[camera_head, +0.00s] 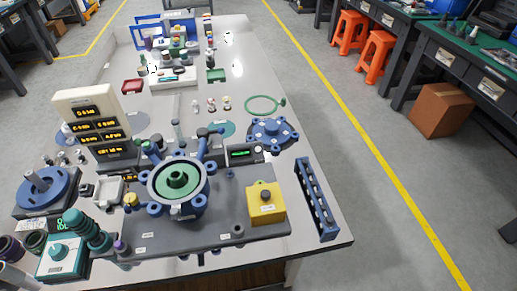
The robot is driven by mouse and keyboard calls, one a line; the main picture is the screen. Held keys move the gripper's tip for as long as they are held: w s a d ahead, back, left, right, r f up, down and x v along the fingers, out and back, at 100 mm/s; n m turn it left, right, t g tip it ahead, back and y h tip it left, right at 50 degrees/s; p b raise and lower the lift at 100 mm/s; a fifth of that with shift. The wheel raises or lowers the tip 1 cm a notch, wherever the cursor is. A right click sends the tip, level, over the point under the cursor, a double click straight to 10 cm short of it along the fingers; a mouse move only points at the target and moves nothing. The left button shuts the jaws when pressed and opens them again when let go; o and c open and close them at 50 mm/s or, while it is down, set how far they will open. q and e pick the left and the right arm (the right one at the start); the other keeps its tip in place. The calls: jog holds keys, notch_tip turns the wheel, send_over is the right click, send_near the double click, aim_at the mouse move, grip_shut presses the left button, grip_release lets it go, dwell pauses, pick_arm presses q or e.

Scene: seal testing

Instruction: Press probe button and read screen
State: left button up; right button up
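A beige display unit (90,104) with several lit amber readouts stands upright at the left of the bench; its digits are too small to read surely. A yellow box (266,203) with a small knob or button on top sits at the right of the dark base plate (215,236). A small dark meter (244,154) with a green lit screen lies behind the plate. A teal box (62,257) with a round knob and a green display stands at the front left. I cannot tell which part is the probe button. Neither of my grippers is in view.
A blue ring fixture (178,186) with a green centre stands on the plate. A blue flanged part (272,133) and a blue slotted rack (315,199) are at the right. The white bench top (255,85) is clear at the back right. Orange stools (376,52) stand beyond the aisle.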

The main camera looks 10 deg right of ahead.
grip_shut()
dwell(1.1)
